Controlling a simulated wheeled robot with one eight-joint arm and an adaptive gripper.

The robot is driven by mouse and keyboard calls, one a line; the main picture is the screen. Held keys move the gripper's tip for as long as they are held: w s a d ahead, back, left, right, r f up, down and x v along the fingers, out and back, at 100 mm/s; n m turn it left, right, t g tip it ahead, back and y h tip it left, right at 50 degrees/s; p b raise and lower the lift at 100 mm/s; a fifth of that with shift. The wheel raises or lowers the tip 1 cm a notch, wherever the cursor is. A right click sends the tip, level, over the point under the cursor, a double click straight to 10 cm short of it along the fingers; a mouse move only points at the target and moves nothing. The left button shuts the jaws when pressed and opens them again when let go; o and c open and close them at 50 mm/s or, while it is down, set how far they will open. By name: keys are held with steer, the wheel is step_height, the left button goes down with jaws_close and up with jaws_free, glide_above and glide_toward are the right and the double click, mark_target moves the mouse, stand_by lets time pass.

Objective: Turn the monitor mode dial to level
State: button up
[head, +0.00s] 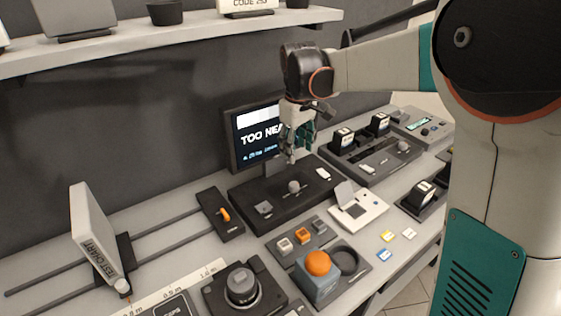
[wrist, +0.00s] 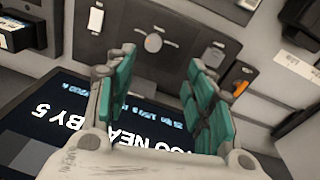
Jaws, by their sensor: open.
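The monitor (head: 240,158) stands behind a dark control base (head: 245,190) and its screen reads "TOO NEA…", partly covered by my gripper. In the wrist view the screen (wrist: 45,125) appears upside down. A round grey dial (head: 293,187) sits in the middle of the dark base; it also shows in the wrist view (wrist: 154,42), beyond my fingers. Its marked setting is too small to read. My gripper (head: 293,156) points down above the base, open and empty. In the wrist view its teal fingers (wrist: 160,62) are spread apart, clear of the dial.
A second dark panel (head: 372,168) with another knob (head: 403,146) stands to the right. An orange-handled slider (head: 224,214) lies left of the base. An orange button on a box (head: 318,263) and a lens (head: 242,284) stand in front. A shelf (head: 200,42) hangs above.

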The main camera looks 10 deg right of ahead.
mark_target(294, 184)
steer(key=shift+n+g, duration=0.4)
steer(key=w+f+b, duration=0.1)
steer(key=f, duration=0.4)
steer(key=w+f+b, duration=0.1)
steer(key=f+b, duration=0.1)
steer(key=f, duration=0.4)
steer(key=w+f+b, duration=0.1)
steer(key=f, duration=0.4)
steer(key=shift+w+d+f+b, duration=0.2)
steer(key=shift+w+d+b, duration=0.1)
steer(key=shift+d, duration=0.05)
steer(key=c, duration=1.1)
